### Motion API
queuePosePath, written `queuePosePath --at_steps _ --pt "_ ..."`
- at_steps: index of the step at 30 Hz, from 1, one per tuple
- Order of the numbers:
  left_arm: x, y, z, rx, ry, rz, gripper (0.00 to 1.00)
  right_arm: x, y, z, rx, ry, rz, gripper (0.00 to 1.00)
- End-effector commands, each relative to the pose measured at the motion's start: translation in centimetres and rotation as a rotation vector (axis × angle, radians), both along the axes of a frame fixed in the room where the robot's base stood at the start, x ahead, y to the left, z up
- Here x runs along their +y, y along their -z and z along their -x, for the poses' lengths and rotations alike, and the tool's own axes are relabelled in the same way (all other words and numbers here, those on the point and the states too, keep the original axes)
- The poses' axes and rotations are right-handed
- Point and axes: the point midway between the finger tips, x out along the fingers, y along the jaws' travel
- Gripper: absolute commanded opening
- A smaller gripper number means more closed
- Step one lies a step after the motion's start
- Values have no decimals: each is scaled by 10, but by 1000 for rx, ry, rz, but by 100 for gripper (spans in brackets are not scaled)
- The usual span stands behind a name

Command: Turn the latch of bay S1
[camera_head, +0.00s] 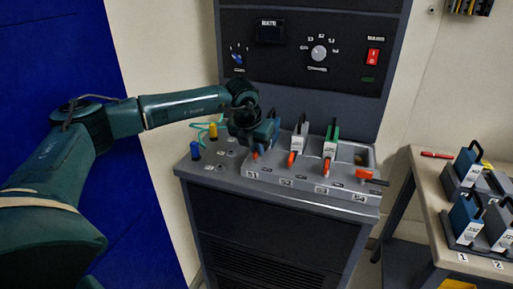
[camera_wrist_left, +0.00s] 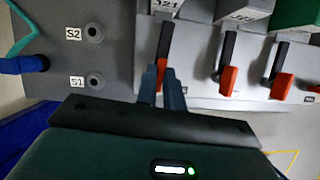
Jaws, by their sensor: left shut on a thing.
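The console's bay row (camera_head: 310,189) has bays labelled S1 to S4, each with an orange-ended latch in front. The S1 latch (camera_head: 255,154) is partly hidden by my left gripper (camera_head: 250,138) in the head view. In the left wrist view the S1 latch (camera_wrist_left: 164,42) runs up from between the fingertips of my left gripper (camera_wrist_left: 163,84), which is shut on its orange end. A blue module (camera_head: 268,131) stands in bay S1 behind the gripper. My right gripper is not in view.
The S2 latch (camera_head: 291,159) and S3 latch (camera_head: 326,168) point forward; the S4 latch (camera_head: 372,179) points sideways. A yellow plug (camera_head: 213,131) and blue plug (camera_head: 195,150) stand left of the bays. A side table (camera_head: 436,218) with more modules is at right.

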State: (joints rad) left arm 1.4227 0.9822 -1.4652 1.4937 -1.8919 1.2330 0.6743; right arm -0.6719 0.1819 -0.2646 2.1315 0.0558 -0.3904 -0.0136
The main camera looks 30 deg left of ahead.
Motion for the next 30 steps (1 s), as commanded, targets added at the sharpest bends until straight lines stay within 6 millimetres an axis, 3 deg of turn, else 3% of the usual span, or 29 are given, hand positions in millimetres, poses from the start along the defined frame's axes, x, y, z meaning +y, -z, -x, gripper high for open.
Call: queuePosePath --at_steps 30 --pt "5 -1 -3 -1 929 4 0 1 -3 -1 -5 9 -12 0"
